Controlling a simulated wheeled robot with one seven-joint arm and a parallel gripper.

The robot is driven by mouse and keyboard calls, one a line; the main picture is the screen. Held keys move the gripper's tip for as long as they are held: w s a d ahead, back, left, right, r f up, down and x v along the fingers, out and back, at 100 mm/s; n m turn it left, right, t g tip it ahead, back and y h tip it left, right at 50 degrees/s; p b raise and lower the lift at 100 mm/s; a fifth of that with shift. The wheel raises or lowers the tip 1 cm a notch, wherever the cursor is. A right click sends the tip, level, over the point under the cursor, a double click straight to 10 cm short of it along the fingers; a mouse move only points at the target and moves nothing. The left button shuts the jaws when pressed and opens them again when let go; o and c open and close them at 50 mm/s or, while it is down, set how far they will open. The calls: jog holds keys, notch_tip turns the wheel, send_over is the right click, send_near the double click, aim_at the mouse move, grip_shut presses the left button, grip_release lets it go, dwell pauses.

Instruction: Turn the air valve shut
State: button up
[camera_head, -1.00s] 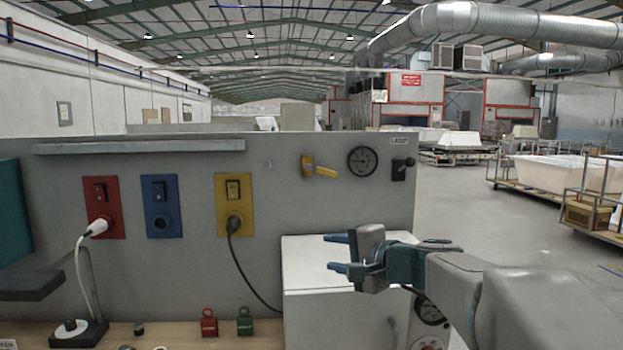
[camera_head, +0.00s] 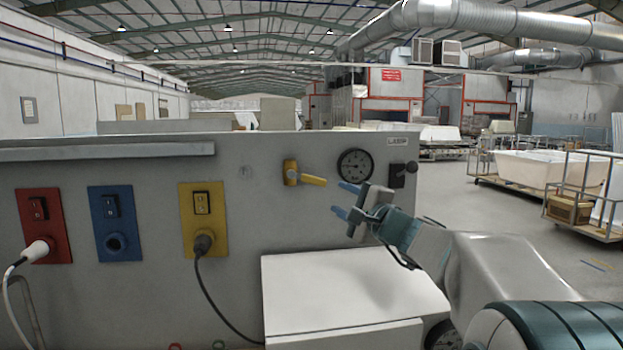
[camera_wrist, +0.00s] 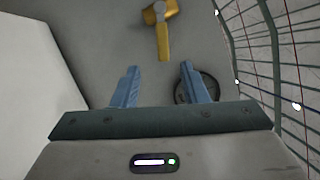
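The air valve (camera_head: 291,172) is on the upper part of the grey panel, with a yellow lever handle (camera_head: 313,180) pointing right and slightly down. My gripper (camera_head: 342,199) is just right of the handle's tip and a little lower, apart from it. Its two blue fingers are spread and empty. In the wrist view the handle (camera_wrist: 163,42) lies ahead of the gap between the fingertips (camera_wrist: 159,68), with the valve body (camera_wrist: 159,12) at the top edge.
A round gauge (camera_head: 355,165) sits close above my fingers, with a black switch (camera_head: 403,172) to its right. A white cabinet (camera_head: 350,290) stands below. Red, blue and yellow socket plates (camera_head: 115,224) are on the left, the red and yellow ones with plugs.

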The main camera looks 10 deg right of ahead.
aim_at(315, 181)
jog(key=p+x, duration=0.1)
jog(key=x, duration=0.2)
jog(key=p+x, duration=0.2)
jog(key=x, duration=0.2)
jog(key=p+x, duration=0.2)
jog(key=x, duration=0.2)
jog(key=shift+w+r, duration=0.2)
jog(key=shift+r, duration=0.1)
jog(key=shift+x, duration=0.85)
grip_shut()
jog(key=shift+d, duration=0.1)
